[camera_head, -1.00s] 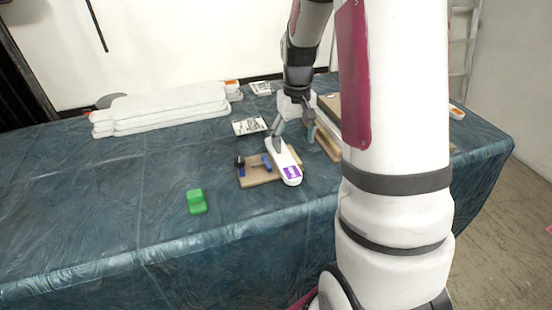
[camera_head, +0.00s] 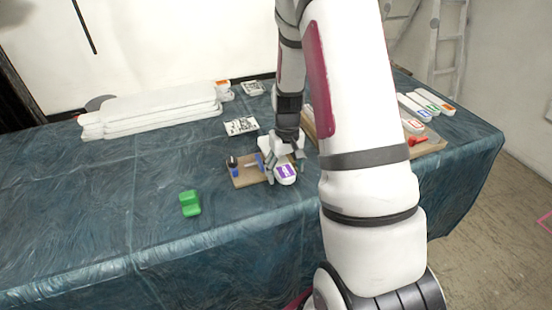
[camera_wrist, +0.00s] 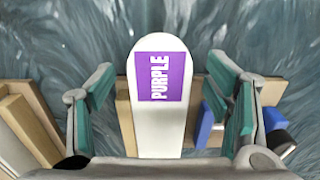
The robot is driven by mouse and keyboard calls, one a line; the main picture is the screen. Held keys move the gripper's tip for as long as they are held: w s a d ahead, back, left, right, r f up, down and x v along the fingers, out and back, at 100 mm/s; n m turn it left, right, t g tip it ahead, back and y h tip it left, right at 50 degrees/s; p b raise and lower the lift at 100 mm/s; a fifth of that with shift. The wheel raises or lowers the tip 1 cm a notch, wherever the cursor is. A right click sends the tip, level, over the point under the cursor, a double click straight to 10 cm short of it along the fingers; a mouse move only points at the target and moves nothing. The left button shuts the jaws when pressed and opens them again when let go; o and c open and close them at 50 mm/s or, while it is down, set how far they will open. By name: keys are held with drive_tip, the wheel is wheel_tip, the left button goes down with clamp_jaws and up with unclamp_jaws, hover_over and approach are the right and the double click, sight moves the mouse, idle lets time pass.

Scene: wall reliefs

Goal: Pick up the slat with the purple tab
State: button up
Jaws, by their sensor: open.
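The slat with the purple tab (camera_wrist: 146,112) is white with a rounded end, and its purple label reads PURPLE. In the head view its purple end (camera_head: 286,174) sticks out toward the front of a small wooden board (camera_head: 246,176). My gripper (camera_wrist: 166,105) is open, with one teal-padded finger on each side of the slat and a gap to both. In the head view my gripper (camera_head: 284,168) is low over the slat and hides its far part. I cannot tell whether the fingers touch the board.
A blue clamp-like part (camera_wrist: 208,127) with a black knob stands right beside the slat in the wrist view. A green block (camera_head: 190,204) lies front left. White boards (camera_head: 152,110) are stacked at the back left. Other labelled slats (camera_head: 415,108) lie at the right.

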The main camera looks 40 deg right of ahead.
drive_tip(key=c, duration=1.3)
drive_tip(key=shift+r, duration=0.1)
drive_tip(key=shift+c, duration=0.2)
